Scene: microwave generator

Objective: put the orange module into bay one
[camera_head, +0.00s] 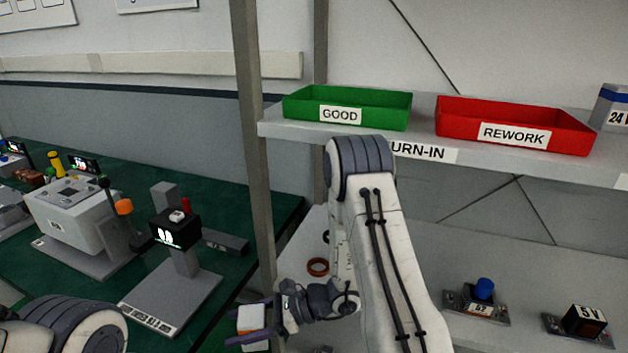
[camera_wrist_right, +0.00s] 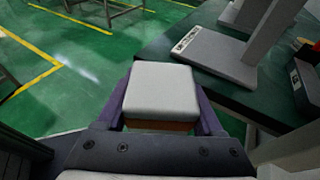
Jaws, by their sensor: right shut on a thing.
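The orange module (camera_head: 251,318) shows an orange side and white faces in the head view, low and left of centre. In the right wrist view the module (camera_wrist_right: 160,92) shows a pale top with an orange strip at its near edge. My right gripper (camera_head: 252,328) is shut on it, with purple fingers on both sides; in the wrist view the right gripper (camera_wrist_right: 162,110) holds it in the air beside the green bench. My left gripper is out of view; only part of that arm shows at lower left. I cannot make out a bay marked one.
The green bench (camera_head: 240,192) carries a grey stand with a black display (camera_head: 176,228) and a white machine (camera_head: 80,215) with a lever. A post (camera_head: 252,130) separates it from the shelf with a green GOOD tray (camera_head: 370,100) and red REWORK tray (camera_head: 520,115). Blue-knobbed and 5V units stand below.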

